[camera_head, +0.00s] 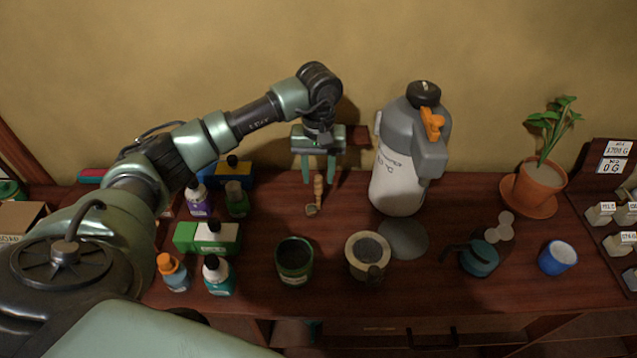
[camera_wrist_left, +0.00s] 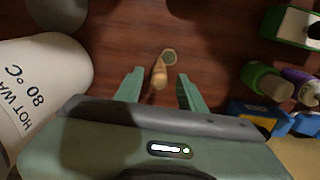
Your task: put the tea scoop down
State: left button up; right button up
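The tea scoop (camera_head: 318,188) has a light wooden handle and a small greenish round end. It appears to rest on the dark wooden table, with its round end towards the front. My left gripper (camera_head: 318,177) hangs just behind and above it with its two green fingers apart. In the left wrist view the scoop (camera_wrist_left: 160,75) shows in the gap between the open fingertips (camera_wrist_left: 160,88), with clear space on both sides of its handle. My right gripper is in neither view.
A hot water dispenser (camera_head: 397,180) stands close right of the gripper; bottles (camera_head: 237,198) and boxes (camera_head: 225,238) stand left. A dark green cup (camera_head: 294,262), a round beige container (camera_head: 354,262), a teal pot (camera_head: 479,260) and a blue cup (camera_head: 557,258) are in front or right.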

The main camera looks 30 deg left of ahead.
pick_arm(q)
notch_tip(320, 180, up, 8)
jog(key=shift+f+b, duration=0.1)
jog(key=shift+b, duration=1.05)
jog(key=shift+r, duration=0.6)
